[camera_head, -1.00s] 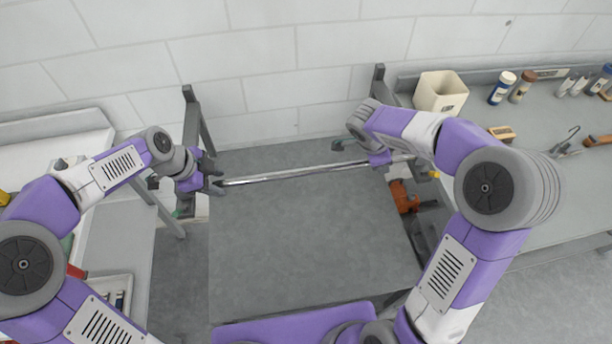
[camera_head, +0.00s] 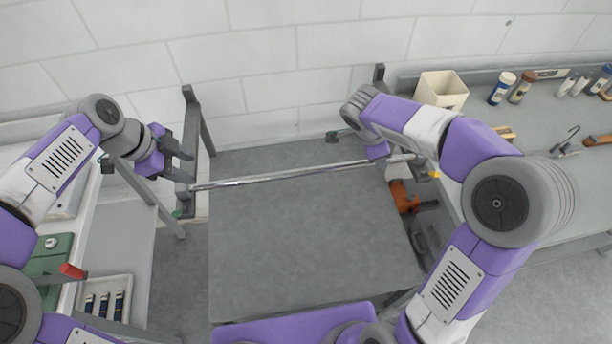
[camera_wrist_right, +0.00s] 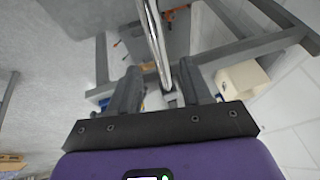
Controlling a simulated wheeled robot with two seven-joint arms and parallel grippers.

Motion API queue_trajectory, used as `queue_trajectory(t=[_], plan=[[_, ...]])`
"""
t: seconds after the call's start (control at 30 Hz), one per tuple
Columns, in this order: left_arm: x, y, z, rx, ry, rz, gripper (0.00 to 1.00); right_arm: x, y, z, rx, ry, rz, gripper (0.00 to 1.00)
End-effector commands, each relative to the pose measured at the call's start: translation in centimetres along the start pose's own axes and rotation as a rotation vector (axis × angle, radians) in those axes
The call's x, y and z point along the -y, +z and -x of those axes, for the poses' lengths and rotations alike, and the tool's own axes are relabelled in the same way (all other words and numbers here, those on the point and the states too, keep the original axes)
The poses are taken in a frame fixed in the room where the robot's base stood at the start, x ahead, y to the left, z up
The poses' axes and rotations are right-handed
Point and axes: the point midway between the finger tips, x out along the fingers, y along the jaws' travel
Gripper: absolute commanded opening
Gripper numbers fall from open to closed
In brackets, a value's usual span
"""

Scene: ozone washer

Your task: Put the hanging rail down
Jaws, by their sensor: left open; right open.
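The hanging rail (camera_head: 290,174) is a thin shiny metal bar lying across the far part of the view, over the grey surface. Its left end rests at the left grey stand (camera_head: 186,198). My left gripper (camera_head: 186,162) is open and empty, above and apart from the rail's left end. My right gripper (camera_wrist_right: 158,90) is open, with its fingers on either side of the rail (camera_wrist_right: 154,40) near its right end. In the head view the right gripper's fingers are mostly hidden behind my own arm.
A left bench holds a tray of bottles (camera_head: 105,300) and a green case (camera_head: 50,262). The right bench (camera_head: 530,125) carries a cream bin (camera_head: 440,90), bottles (camera_head: 502,88) and tools. An orange tool (camera_head: 403,196) lies below the rail's right end. A block wall closes the back.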

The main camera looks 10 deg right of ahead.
Motion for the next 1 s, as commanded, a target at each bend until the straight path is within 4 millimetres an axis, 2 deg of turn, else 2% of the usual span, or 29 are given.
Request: queue_trajectory(t=[0.03, 0.2, 0.4, 1.0], plan=[[0.0, 0.0, 0.0, 0.0, 0.0, 0.0, 0.48, 0.1, 0.0, 1.3, 0.002, -0.006, -0.002, 0.48], [0.0, 0.0, 0.0, 0.0, 0.0, 0.0, 0.48, 0.1, 0.0, 4.7, 0.001, -0.004, -0.001, 0.48], [0.0, 0.0, 0.0, 0.0, 0.0, 0.0, 0.48, 0.0, 0.0, 6.8, 0.001, -0.001, 0.0, 0.48], [0.0, 0.0, 0.0, 0.0, 0.0, 0.0, 0.48, 0.0, 0.0, 7.2, 0.0, 0.0, 0.0, 0.48]])
